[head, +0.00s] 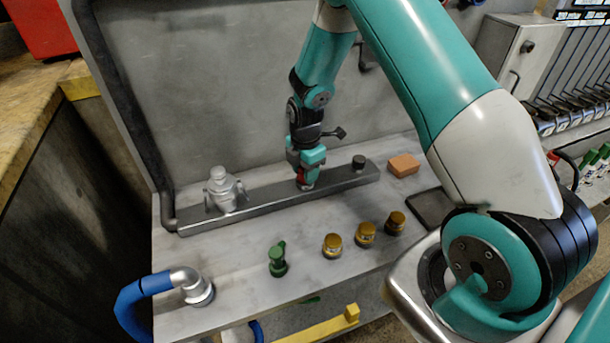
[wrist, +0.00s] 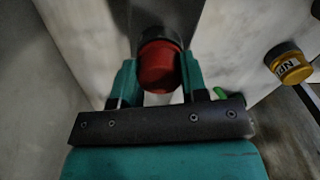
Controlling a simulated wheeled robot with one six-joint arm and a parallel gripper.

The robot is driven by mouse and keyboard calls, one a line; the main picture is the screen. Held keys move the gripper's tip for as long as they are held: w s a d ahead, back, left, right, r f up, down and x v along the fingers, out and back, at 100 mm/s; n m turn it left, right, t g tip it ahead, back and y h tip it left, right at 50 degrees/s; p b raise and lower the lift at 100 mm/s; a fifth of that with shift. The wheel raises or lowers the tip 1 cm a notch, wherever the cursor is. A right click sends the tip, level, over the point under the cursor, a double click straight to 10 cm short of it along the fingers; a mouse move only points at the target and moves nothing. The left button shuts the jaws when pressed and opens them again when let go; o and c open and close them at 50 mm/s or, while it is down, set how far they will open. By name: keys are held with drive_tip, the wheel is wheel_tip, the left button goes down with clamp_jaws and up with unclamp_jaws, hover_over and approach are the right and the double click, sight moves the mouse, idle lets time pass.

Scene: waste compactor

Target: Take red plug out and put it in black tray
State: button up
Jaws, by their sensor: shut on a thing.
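The red plug (wrist: 160,66) sits between the two fingers of my gripper (wrist: 158,85) in the wrist view, and the fingers are shut on it. In the head view my gripper (head: 304,176) points down at the grey metal bar, with a bit of the red plug (head: 302,174) showing between the fingers. The plug stands at the bar; whether it is still seated in it I cannot tell. The black tray (head: 432,208) lies flat on the worktop to the right, partly hidden behind my arm.
The long grey bar (head: 270,203) carries a silver fitting (head: 222,190) at left and a black knob (head: 358,162) at right. An orange-brown block (head: 403,165) lies near the tray. Several yellow-capped fittings (head: 365,234), a green valve (head: 277,260) and a blue-handled pipe (head: 145,296) stand in front.

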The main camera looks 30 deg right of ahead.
drive_tip(key=n, duration=0.5)
drive_tip(key=o, duration=1.1)
drive_tip(key=shift+c, duration=0.4)
